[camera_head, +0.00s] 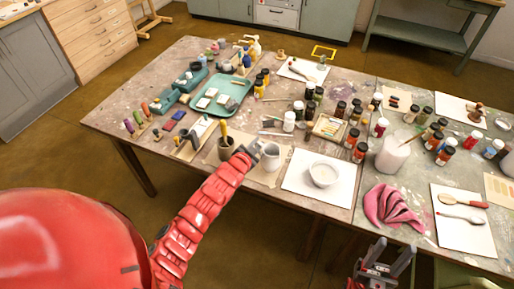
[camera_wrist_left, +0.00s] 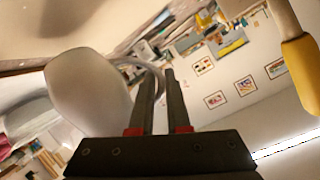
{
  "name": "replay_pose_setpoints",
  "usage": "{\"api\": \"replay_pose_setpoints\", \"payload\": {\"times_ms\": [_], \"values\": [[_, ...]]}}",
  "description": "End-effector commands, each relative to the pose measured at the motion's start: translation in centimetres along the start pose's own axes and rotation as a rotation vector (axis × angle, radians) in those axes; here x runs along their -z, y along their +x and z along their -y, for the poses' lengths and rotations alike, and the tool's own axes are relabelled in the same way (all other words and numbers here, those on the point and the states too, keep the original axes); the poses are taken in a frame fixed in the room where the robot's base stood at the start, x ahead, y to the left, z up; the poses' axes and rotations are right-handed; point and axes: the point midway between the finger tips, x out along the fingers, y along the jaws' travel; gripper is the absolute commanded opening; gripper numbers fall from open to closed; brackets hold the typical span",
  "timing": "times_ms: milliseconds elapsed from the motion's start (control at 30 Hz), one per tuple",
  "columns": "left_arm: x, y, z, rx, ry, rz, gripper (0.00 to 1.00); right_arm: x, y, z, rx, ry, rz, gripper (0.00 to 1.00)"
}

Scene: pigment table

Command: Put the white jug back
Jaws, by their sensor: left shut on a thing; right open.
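The white jug (camera_head: 271,158) is over a beige sheet (camera_head: 262,178) near the table's front edge; I cannot tell whether it touches it. My left gripper (camera_head: 253,151) is at the jug's left side. In the left wrist view, the left gripper (camera_wrist_left: 160,78) is shut on the thin curved handle of the white jug (camera_wrist_left: 88,95), whose body fills the left of that view. My right gripper (camera_head: 384,258) is open and empty, in front of the table's front edge, below the pink cloth.
A dark pot with a yellow-handled tool (camera_head: 225,147) stands just left of the jug. A white bowl (camera_head: 323,173) sits on a white sheet (camera_head: 300,192) to the right. Pigment bottles and a white container (camera_head: 392,156) crowd farther right. A pink cloth (camera_head: 388,206) lies near the front.

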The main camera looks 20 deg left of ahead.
Motion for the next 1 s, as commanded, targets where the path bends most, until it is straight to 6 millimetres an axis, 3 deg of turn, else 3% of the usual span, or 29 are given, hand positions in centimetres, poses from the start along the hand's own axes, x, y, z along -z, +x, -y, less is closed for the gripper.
{"api": "replay_pose_setpoints", "payload": {"times_ms": [233, 600, 633, 767, 1000], "values": [[-2.0, 0.8, -1.2, -0.001, 0.000, 0.003, 0.00, 0.2, 1.1, -0.1, 0.000, 0.000, 0.000, 0.50], [-2.5, 1.0, -1.5, -0.001, 0.001, 0.001, 0.00, 0.1, 0.5, 0.0, 0.000, 0.000, 0.000, 0.50], [-2.4, 0.9, -1.4, -0.001, 0.001, 0.001, 0.20, 0.1, 0.7, 0.0, 0.000, 0.000, 0.000, 0.50], [-2.4, 0.9, -1.4, -0.001, 0.002, 0.002, 0.43, 0.1, 0.7, 0.0, 0.000, 0.000, 0.000, 0.50], [-2.3, 0.8, -1.4, -0.001, 0.001, 0.002, 0.45, 0.1, 0.8, 0.0, 0.000, 0.000, 0.000, 0.50]]}}
